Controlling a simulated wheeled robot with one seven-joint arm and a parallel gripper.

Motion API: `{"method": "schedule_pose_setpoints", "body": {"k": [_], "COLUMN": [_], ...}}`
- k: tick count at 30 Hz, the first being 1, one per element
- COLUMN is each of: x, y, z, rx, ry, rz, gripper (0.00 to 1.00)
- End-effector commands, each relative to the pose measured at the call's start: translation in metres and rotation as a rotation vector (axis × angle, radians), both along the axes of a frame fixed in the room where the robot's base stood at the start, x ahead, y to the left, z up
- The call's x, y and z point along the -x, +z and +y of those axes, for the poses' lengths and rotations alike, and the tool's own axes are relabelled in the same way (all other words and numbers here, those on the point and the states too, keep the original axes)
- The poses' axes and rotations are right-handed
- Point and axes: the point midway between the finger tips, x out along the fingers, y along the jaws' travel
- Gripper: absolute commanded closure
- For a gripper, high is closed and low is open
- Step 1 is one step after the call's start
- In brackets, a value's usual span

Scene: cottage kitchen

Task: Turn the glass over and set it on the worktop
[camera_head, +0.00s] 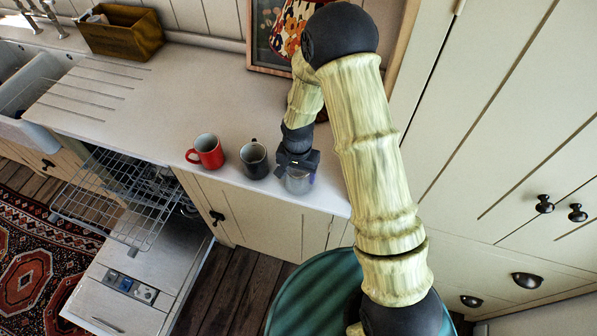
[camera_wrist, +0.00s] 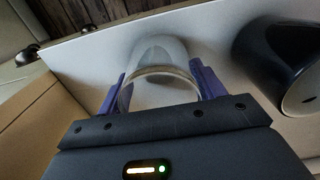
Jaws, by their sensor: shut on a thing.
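The clear glass (camera_head: 299,183) is at the front edge of the white worktop (camera_head: 190,90), right of the dark mug. My gripper (camera_head: 297,166) is shut on it from above and behind. In the wrist view the glass (camera_wrist: 158,52) sits between the two blue fingers (camera_wrist: 162,80), with a round rim or base edge towards me. I cannot tell which end is up, or whether it touches the worktop.
A dark mug (camera_head: 254,161) stands close to the left of the glass, and a red mug (camera_head: 207,152) beyond it. The pulled-out dishwasher rack (camera_head: 115,200) is below left. A framed picture (camera_head: 268,45) leans at the back. The worktop's middle is clear.

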Motion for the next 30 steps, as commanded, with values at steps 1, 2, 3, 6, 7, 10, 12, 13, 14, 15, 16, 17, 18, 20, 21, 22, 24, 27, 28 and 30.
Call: {"method": "schedule_pose_setpoints", "body": {"k": [1,2,3,6,7,10,12,13,14,15,16,17,18,20,21,22,24,27,28,30], "x": [0.0,0.0,0.0,0.0,0.0,0.0,0.0,0.0,0.0,0.0,0.0,0.0,0.0,-0.001,-0.001,-0.001,-0.001,-0.001,-0.001,0.0], "y": [-0.003,-0.002,-0.002,-0.001,-0.001,-0.001,-0.001,-0.001,0.0,0.001,0.002,0.003,0.005,0.01,0.014,0.017,0.027,0.042,0.047,0.058], "z": [0.0,0.0,0.0,0.0,0.0,0.0,0.0,0.0,0.0,0.0,0.0,0.0,0.0,0.0,0.0,0.0,-0.001,0.001,0.002,0.004], "rx": [0.0,0.0,0.0,0.0,0.0,0.0,0.0,0.0,0.0,0.0,0.0,0.0,-0.001,-0.001,-0.001,-0.001,-0.002,-0.002,-0.002,-0.002], "ry": [0.0,0.0,0.0,0.0,0.0,0.0,0.0,0.0,0.0,0.0,0.0,0.0,0.0,-0.001,-0.002,-0.002,-0.002,0.0,0.002,0.006], "rz": [0.0,0.0,0.0,0.0,0.0,0.0,0.0,0.0,0.0,0.0,0.0,-0.001,-0.001,-0.004,-0.004,-0.004,-0.004,-0.005,-0.005,-0.005], "gripper": [0.62,0.28,0.2,0.1,0.1,0.1,0.1,0.1,0.1,0.1,0.1,0.1,0.1,0.1,0.1,0.1,0.1,0.1,0.1,0.1]}}
